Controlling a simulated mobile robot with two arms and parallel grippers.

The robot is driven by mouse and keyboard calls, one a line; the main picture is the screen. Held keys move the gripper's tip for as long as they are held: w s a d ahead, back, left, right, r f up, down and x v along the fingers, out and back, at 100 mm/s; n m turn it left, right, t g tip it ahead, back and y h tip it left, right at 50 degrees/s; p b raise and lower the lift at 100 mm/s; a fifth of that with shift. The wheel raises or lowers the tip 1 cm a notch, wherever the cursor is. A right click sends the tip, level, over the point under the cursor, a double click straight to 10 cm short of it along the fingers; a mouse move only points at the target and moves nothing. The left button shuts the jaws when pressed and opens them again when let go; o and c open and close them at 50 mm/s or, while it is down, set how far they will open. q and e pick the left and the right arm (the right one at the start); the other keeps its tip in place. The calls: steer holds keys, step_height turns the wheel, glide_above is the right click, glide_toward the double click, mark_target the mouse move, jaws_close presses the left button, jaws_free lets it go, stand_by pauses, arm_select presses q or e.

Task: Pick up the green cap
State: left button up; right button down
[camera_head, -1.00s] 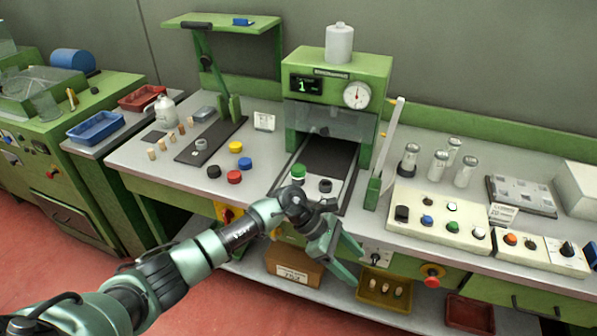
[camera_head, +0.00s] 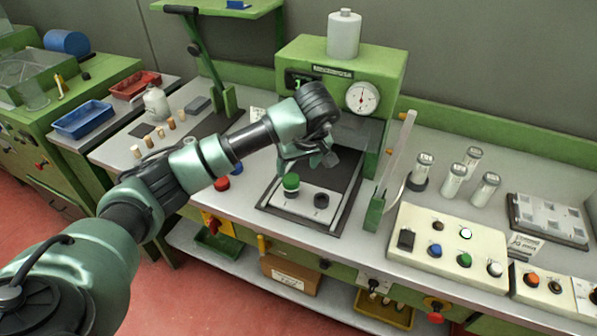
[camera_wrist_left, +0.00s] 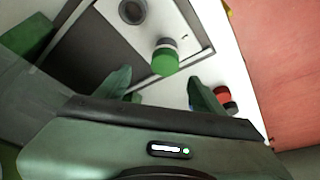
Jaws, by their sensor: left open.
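The green cap (camera_head: 291,182) sits on a white plate (camera_head: 305,213) in front of the press, on a dark lower part. In the left wrist view the green cap (camera_wrist_left: 165,62) shows just beyond the space between my two fingers. My left gripper (camera_head: 318,160) is open and empty, above and slightly behind the cap in the head view. Its fingers (camera_wrist_left: 160,90) are spread apart in the wrist view and do not appear to touch the cap. My right gripper is not in view.
A dark round piece (camera_head: 321,200) sits beside the cap on the plate. The green press (camera_head: 340,70) stands close behind my gripper. A red cap (camera_wrist_left: 222,94) lies near one finger in the wrist view. A white lever (camera_head: 398,150) stands to the right.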

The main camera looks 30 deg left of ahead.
mark_target(291, 179)
arm_select(q)
steer(key=f+p, duration=0.1)
steer(key=a+f+p, duration=0.1)
steer(key=f, duration=0.1)
steer(key=shift+s+a, duration=0.1)
steer(key=shift+a, duration=0.1)
steer(key=p+x, duration=0.1)
steer(key=x, duration=0.2)
steer(key=shift+r, duration=0.1)
steer(key=shift+w+a+f, duration=0.15)
steer(key=shift+w+f, duration=0.15)
steer(key=shift+f, duration=0.15)
steer(key=c, duration=1.4)
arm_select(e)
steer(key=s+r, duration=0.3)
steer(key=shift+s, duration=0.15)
